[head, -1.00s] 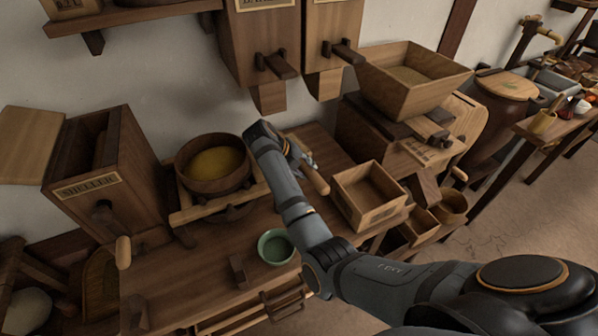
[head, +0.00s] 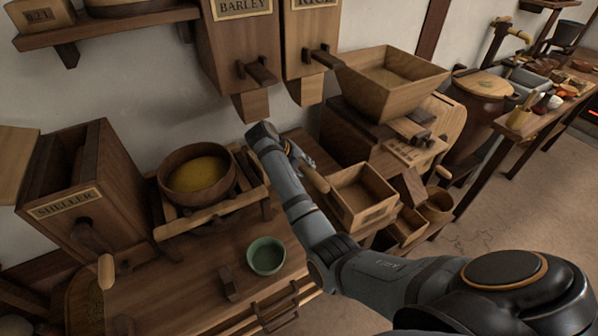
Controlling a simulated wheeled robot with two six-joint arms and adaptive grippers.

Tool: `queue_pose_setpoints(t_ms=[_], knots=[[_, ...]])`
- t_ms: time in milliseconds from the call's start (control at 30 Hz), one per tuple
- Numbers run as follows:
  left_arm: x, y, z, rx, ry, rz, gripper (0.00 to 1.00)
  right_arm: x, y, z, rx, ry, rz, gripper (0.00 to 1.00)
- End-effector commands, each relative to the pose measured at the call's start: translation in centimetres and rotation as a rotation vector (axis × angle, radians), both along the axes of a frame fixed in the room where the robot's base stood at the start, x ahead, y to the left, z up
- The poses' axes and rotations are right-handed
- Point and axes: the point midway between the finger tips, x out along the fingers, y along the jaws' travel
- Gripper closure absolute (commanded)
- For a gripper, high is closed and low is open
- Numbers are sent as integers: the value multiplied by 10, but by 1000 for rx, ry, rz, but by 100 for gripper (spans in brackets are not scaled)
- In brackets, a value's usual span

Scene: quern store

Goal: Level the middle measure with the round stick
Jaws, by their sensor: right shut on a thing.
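My right gripper (head: 298,158) is largely hidden behind its own grey wrist. It is shut on a round wooden stick (head: 314,179), whose brown end sticks out to the lower right. The stick's end is close to the left side of an open wooden box (head: 366,222) with a small label on its front, perhaps one of the measures. I cannot tell whether they touch. The inside of this box looks brown, and I cannot tell whether it holds grain. I cannot make out which measure is the middle one; my arm hides part of the bench. My left gripper is not in view.
A wooden bowl of yellow grain (head: 178,200) sits on a wooden frame at left. A green bowl (head: 266,256) stands nearer, beside a small dark block (head: 229,283). The sheller (head: 65,205) is far left. Barley and rice hoppers (head: 238,50) hang above. A wide hopper (head: 375,95) stands behind the box.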

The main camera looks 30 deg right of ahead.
Motion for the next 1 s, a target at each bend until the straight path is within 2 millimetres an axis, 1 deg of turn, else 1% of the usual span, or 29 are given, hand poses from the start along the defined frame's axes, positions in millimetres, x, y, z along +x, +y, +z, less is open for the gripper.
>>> queue_pose_setpoints(t_ms=[333, 1000], knots=[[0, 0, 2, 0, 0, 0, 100, 0, 0, 3, 0, -1, 1, 100], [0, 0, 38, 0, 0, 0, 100, -4, 37, 53, 2, -1, 2, 100]])
